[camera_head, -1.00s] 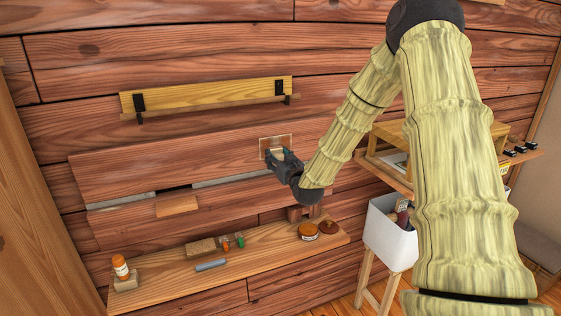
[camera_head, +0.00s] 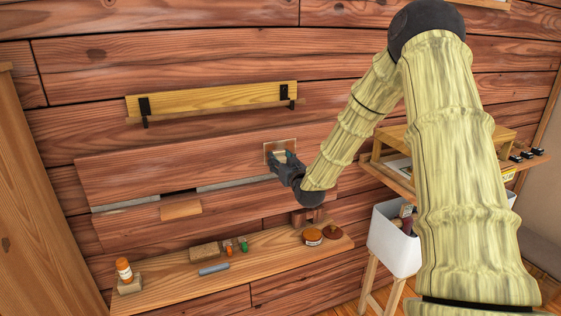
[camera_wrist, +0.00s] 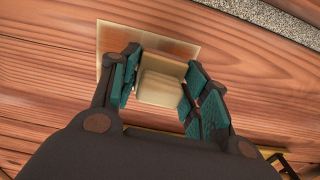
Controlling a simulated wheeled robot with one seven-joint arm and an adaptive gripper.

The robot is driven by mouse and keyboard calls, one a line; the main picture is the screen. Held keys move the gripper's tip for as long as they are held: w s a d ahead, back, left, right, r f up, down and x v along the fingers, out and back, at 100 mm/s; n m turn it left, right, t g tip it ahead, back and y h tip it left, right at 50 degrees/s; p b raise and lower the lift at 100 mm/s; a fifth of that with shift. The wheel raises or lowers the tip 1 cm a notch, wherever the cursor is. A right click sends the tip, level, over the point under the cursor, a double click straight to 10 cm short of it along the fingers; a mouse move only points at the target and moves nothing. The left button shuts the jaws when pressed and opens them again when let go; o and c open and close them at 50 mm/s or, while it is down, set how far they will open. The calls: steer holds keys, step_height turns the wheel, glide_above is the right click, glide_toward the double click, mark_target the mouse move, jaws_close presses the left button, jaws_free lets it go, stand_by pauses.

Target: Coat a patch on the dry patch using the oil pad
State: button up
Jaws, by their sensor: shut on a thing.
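The dry patch (camera_head: 270,148) is a pale tan rectangle on the reddish plank wall; it also shows in the wrist view (camera_wrist: 180,47), with a paler left edge and a browner upper part. My gripper (camera_head: 281,161) is at the patch's lower part. In the wrist view my gripper (camera_wrist: 158,88) has its teal-padded fingers shut on the oil pad (camera_wrist: 160,88), a cream block. The pad lies over the patch's lower middle and hides that part. I cannot tell whether pad and patch touch.
A yellow board (camera_head: 215,99) is mounted above. A white bin (camera_head: 393,243) stands at right.

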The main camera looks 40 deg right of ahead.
steer(key=shift+b+x, duration=0.3)
steer(key=shift+x, duration=0.7)
steer(key=shift+s+d, duration=0.1)
stand_by(0.3)
steer(key=shift+s+d, duration=0.25)
steer(key=shift+d, duration=0.7)
steer(key=shift+s+d, duration=0.25)
steer(key=shift+d, duration=0.7)
steer(key=shift+w+a, duration=0.1)
steer(key=shift+w+a+b, duration=0.25)
steer(key=shift+a+b, duration=0.1)
steer(key=shift+a, duration=0.5)
steer(key=shift+w+a+b, duration=0.2)
steer(key=shift+a+b, duration=0.15)
steer(key=shift+a, duration=0.5)
steer(key=shift+a+r, duration=0.1)
steer(key=shift+a, duration=0.05)
steer(key=shift+r, duration=0.4)
steer(key=d, duration=0.2)
steer(key=s+d, duration=0.1)
steer(key=d, duration=0.1)
steer(key=shift+f, duration=0.1)
